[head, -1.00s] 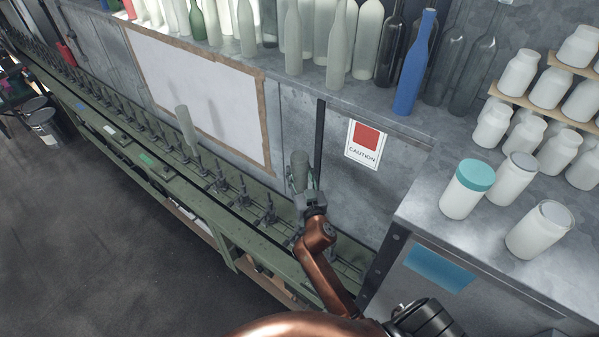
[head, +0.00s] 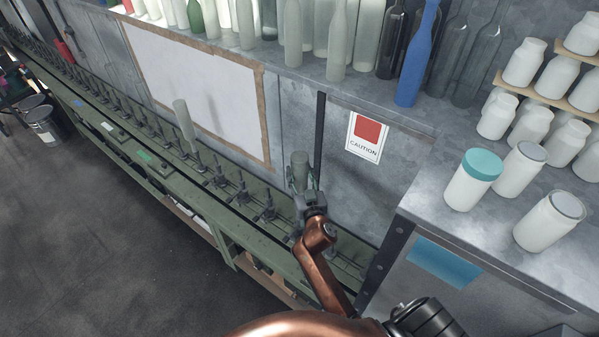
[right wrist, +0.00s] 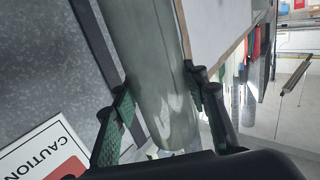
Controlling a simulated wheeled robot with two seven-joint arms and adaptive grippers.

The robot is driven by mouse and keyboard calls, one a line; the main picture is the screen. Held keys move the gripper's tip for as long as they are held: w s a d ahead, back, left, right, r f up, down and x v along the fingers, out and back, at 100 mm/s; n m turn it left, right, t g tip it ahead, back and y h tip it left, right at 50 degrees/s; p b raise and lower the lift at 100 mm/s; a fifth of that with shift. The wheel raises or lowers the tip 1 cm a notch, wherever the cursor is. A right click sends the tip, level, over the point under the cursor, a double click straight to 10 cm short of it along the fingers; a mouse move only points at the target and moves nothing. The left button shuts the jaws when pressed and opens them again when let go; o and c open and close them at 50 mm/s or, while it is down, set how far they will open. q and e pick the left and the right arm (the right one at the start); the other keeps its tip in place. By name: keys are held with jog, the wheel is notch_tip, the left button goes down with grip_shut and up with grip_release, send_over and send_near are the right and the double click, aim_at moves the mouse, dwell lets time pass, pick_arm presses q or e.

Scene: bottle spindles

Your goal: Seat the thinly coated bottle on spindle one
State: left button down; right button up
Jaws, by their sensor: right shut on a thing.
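My right gripper (head: 308,196) is shut on a grey-green, dull-surfaced bottle (head: 299,165), held roughly upright above the green spindle rail (head: 228,212). In the right wrist view the bottle (right wrist: 152,62) passes between the two green-padded fingers (right wrist: 165,105). The bottle's lower end is hidden behind my gripper in the head view. Several upright metal spindles stand along the rail, one of them an empty spindle (head: 268,207) left of my gripper. I cannot tell which is spindle one. My left gripper is out of view.
A pale bottle (head: 183,122) stands on the rail farther left. A ledge (head: 300,70) above holds several bottles, including a blue bottle (head: 416,60). A wall with a caution sign (head: 367,137) is close behind my gripper. A grey bench (head: 440,210) with white jars stands at right.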

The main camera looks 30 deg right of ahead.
aim_at(301, 188)
jog(key=shift+f+b, duration=1.8)
jog(key=shift+f, duration=0.2)
jog(key=shift+f, duration=0.15)
jog(key=shift+f+b, duration=0.55)
jog(key=o, duration=1.3)
jog(key=shift+c, duration=0.2)
jog(key=o, duration=0.4)
jog(key=shift+c, duration=0.2)
